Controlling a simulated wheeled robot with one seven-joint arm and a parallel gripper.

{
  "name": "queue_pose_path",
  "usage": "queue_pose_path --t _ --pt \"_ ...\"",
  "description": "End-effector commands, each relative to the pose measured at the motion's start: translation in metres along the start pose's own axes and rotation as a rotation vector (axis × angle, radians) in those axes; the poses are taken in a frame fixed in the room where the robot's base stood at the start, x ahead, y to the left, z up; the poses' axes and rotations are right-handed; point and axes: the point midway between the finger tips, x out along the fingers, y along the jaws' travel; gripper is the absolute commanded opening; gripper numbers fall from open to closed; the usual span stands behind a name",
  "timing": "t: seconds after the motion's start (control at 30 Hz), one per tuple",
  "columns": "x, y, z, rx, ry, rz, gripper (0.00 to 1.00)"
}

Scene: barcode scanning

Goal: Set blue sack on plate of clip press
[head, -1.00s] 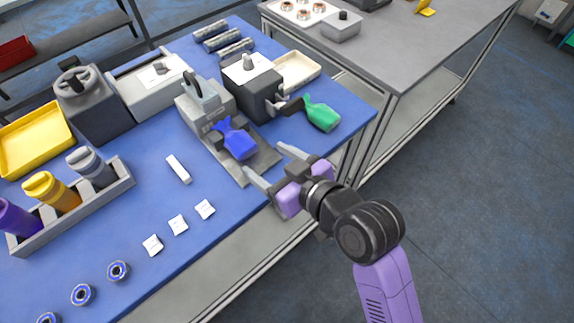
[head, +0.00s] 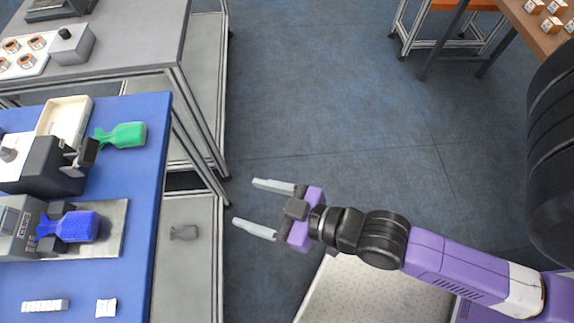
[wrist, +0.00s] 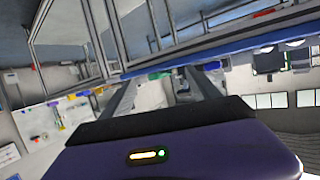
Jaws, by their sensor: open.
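The blue sack (head: 76,226) lies on the grey plate (head: 112,232) of the clip press (head: 16,232), at the left of the head view. Its narrow neck points toward the press body. My gripper (head: 252,206) is open and empty, well to the right of the table, over the floor. In the wrist view my gripper (wrist: 160,90) shows two spread fingers with nothing between them.
A green sack (head: 124,135) lies by a second dark machine (head: 50,176) near a cream tray (head: 66,118). The blue table's (head: 140,285) right edge lies left of my gripper. A grey table (head: 130,45) stands behind. Open floor (head: 330,110) surrounds my gripper.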

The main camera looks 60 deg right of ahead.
Motion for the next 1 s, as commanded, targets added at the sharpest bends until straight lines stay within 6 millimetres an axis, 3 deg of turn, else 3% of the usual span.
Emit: queue_pose_path --t 0.03,0.2,0.4,0.57,1.0 --pt "-0.022 0.006 0.005 0.004 -0.002 0.026 0.71" --pt "-0.083 0.017 0.002 0.010 0.030 0.086 0.71" --pt "-0.125 0.019 -0.010 0.011 0.060 0.113 0.71" --pt "-0.135 0.019 -0.014 0.011 0.068 0.117 0.71" --pt "-0.135 0.019 -0.014 0.011 0.069 0.117 0.71"
